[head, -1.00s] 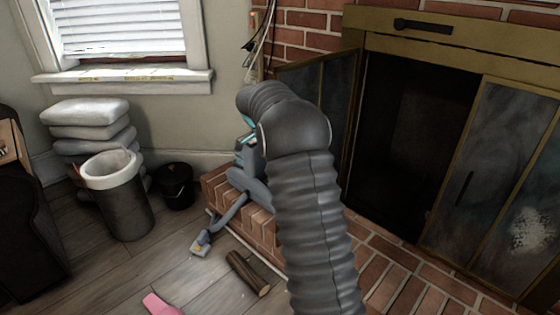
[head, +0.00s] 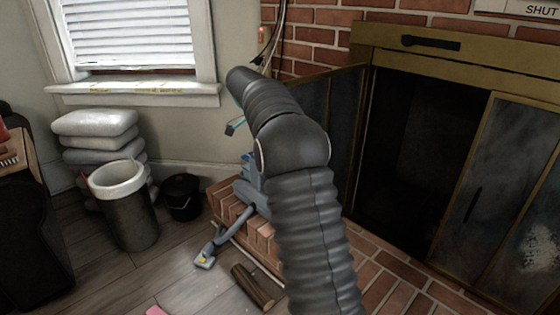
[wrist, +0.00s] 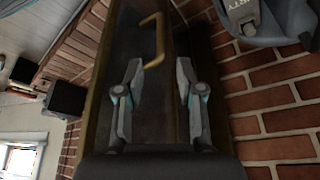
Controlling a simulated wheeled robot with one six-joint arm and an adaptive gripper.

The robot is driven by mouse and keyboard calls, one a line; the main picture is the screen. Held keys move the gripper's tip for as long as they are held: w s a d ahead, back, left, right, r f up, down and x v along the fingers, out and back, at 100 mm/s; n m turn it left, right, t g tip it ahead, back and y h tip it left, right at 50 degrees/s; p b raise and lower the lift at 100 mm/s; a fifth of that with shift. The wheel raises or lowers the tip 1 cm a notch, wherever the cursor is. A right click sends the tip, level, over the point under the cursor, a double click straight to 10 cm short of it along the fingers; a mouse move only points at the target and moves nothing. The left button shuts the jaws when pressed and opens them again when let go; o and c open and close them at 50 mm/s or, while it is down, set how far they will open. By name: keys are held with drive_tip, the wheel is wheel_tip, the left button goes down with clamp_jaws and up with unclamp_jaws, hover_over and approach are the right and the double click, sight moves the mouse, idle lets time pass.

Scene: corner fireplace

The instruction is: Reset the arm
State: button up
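My arm, in a dark ribbed sleeve, rises through the middle of the head view and bends to the upper left. Beyond the bend only a small grey and teal part of my gripper (head: 236,126) shows; the arm hides the rest. In the wrist view, my gripper (wrist: 159,66) has its two grey and teal fingers apart, with nothing between them. Behind them is a dark glass fireplace door panel with a brass handle (wrist: 153,40).
The fireplace (head: 410,140) and brick hearth (head: 385,265) stand at the right. A blue-grey vacuum (head: 230,225) leans by the hearth, near a log (head: 255,288). A bin (head: 130,215), black bucket (head: 182,196) and stacked sacks (head: 95,125) stand left. Some wooden floor is clear.

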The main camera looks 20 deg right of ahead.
drive_tip(key=shift+a+r, duration=0.25)
drive_tip(key=shift+r, duration=0.45)
drive_tip(key=s+a+r+n+t+y, duration=0.1)
drive_tip(key=s+a+r+n, duration=0.15)
drive_tip(key=s, duration=0.35)
drive_tip(key=s+a+r+n+t+y, duration=0.1)
drive_tip(key=s+a+r+n, duration=0.2)
drive_tip(key=s, duration=0.4)
drive_tip(key=s+a+r+n+t, duration=0.1)
drive_tip(key=s+a+r+n, duration=0.15)
drive_tip(key=s+n, duration=0.3)
drive_tip(key=s+a+f+n+t, duration=0.1)
drive_tip(key=s+f+n, duration=0.2)
drive_tip(key=s, duration=0.4)
drive_tip(key=s+a+f+n+t+y, duration=0.1)
drive_tip(key=s+a+f+n, duration=0.1)
drive_tip(key=s, duration=0.5)
drive_tip(key=s+a+f+n+t+y, duration=0.1)
drive_tip(key=s+a+f+n, duration=0.1)
drive_tip(key=s+f+n, duration=0.2)
drive_tip(key=s, duration=0.3)
drive_tip(key=shift+s+a+f+n+t+p, duration=0.2)
drive_tip(key=shift+s+f+n+t+p, duration=0.05)
drive_tip(key=shift+n+t+p, duration=0.05)
drive_tip(key=shift+d, duration=0.15)
